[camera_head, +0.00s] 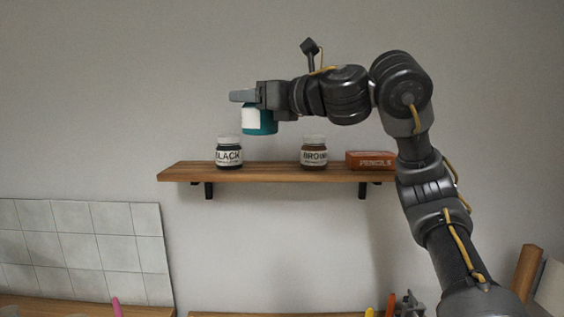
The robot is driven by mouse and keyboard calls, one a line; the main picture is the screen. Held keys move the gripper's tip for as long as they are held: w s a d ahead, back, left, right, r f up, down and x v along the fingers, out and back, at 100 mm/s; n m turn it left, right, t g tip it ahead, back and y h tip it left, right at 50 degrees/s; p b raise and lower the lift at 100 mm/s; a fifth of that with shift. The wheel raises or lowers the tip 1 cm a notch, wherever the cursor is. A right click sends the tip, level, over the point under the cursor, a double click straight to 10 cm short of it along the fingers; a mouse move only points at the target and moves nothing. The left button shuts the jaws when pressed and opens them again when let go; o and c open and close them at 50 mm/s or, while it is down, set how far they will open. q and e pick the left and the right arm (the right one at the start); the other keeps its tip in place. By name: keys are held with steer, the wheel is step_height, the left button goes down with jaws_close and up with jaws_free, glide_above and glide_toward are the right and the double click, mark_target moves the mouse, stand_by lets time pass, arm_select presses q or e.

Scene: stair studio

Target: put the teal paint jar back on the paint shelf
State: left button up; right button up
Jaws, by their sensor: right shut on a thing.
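The teal paint jar (262,124) has a teal body and a white label. My right gripper (243,97) is shut on it at its top and holds it upright in the air. The jar appears above the wooden paint shelf (258,173), between the black jar and the brown jar as seen in the picture. The black paint jar (229,154) stands on the shelf toward its left end. The brown paint jar (314,154) stands farther right. My left gripper is not in view.
A red-orange box marked PENCILS (369,160) lies at the right of the shelf, partly behind my right arm. The shelf top between the two standing jars is bare. Grey tiles (80,245) cover the lower left wall. Worktop edges and coloured items show at the bottom.

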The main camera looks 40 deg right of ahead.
steer(key=shift+s+d+r, duration=0.15)
steer(key=shift+d+r, duration=0.1)
steer(key=shift+r, duration=0.2)
steer(key=shift+s+d+r, duration=0.15)
steer(key=shift+d+r, duration=0.05)
steer(key=shift+r, duration=0.25)
steer(key=shift+w+d+f, duration=0.1)
steer(key=shift+w, duration=0.2)
steer(key=w+d+f+p, duration=0.2)
steer(key=w+f, duration=0.2)
steer(key=w+d+f+p, duration=0.2)
steer(key=w+f+p, duration=0.1)
steer(key=f, duration=0.1)
steer(key=w+d+f+p, duration=0.2)
steer(key=w+f, duration=0.2)
steer(key=shift+w+d+f+p, duration=0.25)
steer(key=shift+w+d+p, duration=0.05)
steer(key=shift+d+p, duration=0.1)
steer(key=shift+f, duration=0.15)
